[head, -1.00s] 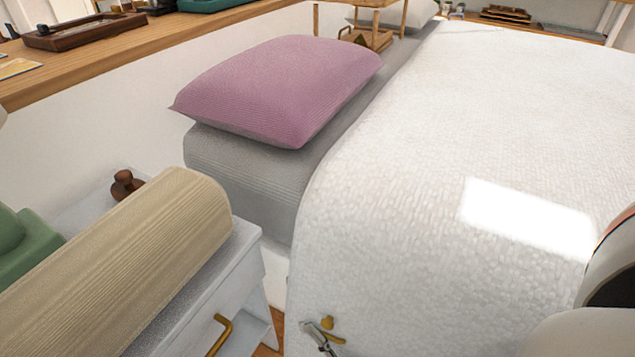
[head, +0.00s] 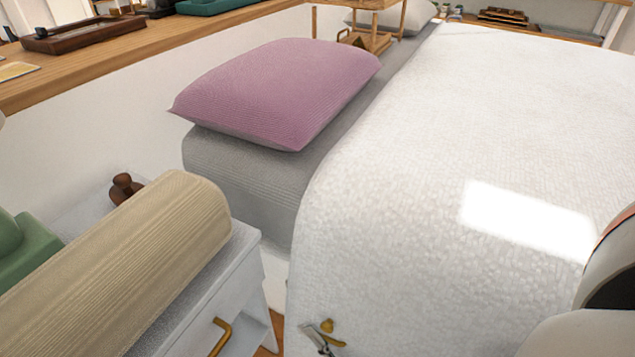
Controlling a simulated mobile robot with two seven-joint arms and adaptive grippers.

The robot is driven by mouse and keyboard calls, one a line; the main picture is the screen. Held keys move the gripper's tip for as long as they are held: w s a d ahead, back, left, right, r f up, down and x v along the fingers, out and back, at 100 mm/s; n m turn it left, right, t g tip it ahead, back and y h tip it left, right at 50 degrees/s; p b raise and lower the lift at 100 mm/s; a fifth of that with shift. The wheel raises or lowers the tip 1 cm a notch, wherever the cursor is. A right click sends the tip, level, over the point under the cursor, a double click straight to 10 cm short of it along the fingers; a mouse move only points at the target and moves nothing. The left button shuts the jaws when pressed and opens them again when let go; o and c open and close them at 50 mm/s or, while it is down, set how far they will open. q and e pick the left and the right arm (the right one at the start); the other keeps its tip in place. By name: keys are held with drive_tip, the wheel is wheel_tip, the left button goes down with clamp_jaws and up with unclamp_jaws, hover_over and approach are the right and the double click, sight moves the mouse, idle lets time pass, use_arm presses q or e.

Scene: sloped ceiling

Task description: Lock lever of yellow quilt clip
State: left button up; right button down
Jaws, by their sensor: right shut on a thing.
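The yellow quilt clip (head: 327,325) is small and sits at the bottom edge of the head view, on the hanging side of the white quilt (head: 430,190). A round yellow knob and a short yellow arm below it show; the rest of the clip is hidden or out of frame. My right gripper (head: 323,339) is at the clip, with its grey finger just left of the yellow parts. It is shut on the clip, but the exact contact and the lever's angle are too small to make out. My left gripper is not in view.
A white nightstand (head: 247,285) with a brass handle stands left of the bed, carrying a beige ribbed roll (head: 130,260), a green object (head: 30,250) and a brown wooden piece (head: 123,188). A pink pillow (head: 280,90) lies on the grey mattress. My right arm fills the lower right.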

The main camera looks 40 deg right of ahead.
drive_tip(key=shift+a, duration=0.4)
idle(0.3)
drive_tip(key=c, duration=2.2)
unclamp_jaws()
drive_tip(key=shift+o, duration=0.2)
drive_tip(key=shift+d, duration=0.3)
